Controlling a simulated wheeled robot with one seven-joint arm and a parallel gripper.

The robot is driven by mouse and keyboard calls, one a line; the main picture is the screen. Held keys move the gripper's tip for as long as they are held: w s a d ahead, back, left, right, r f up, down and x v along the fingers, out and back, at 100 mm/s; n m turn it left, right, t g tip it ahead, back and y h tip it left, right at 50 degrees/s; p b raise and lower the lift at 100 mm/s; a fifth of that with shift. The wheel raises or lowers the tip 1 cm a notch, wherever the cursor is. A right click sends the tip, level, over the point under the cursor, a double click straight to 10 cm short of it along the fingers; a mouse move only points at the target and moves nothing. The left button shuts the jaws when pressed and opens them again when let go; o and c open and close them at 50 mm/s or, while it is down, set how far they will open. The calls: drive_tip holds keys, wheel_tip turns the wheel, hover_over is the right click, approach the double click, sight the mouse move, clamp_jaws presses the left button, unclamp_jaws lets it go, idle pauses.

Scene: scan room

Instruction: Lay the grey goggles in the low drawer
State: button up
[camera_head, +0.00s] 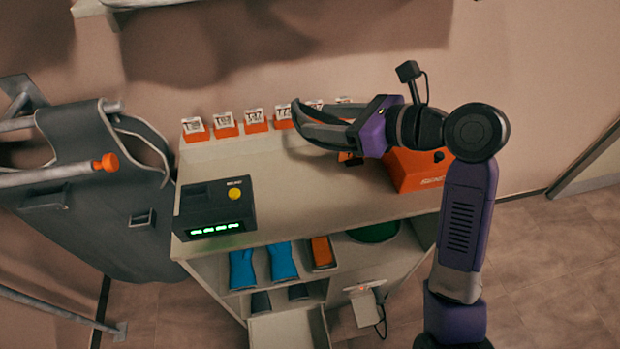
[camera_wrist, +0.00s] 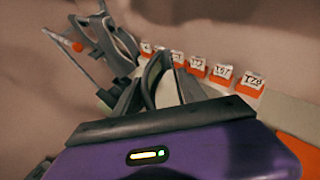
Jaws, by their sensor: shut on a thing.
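My gripper (camera_head: 303,124) is raised over the cabinet's top, pointing left, in front of the row of tags. It is shut on a curved grey piece, apparently the grey goggles (camera_head: 322,134); they blend with the grey fingers, so their outline is unclear. In the wrist view a grey curved piece (camera_wrist: 155,76) shows between the dark fingers of my gripper (camera_wrist: 160,92). The low drawer (camera_head: 287,332) seems to be the pale compartment at the cabinet's bottom, cut off by the picture's lower edge. I cannot tell how far it is open.
A dark box (camera_head: 215,207) with green lights stands on the cabinet's left; an orange box (camera_head: 415,170) stands at right. Orange numbered tags (camera_head: 255,122) line the back. Blue gloves (camera_head: 283,262) lie on the shelf below. A grey apron (camera_head: 95,190) hangs on a rack at left.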

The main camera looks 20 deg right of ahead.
drive_tip(key=shift+w+a+r, duration=0.1)
drive_tip(key=shift+w+r, duration=0.15)
drive_tip(key=shift+r, duration=0.05)
drive_tip(key=shift+f, duration=0.4)
wheel_tip(320, 180, down, 19)
drive_tip(key=shift+r+b, duration=0.1)
drive_tip(key=shift+b, duration=0.25)
drive_tip(key=o, duration=1.4)
drive_tip(key=v, duration=1.2)
drive_tip(key=shift+w, duration=0.1)
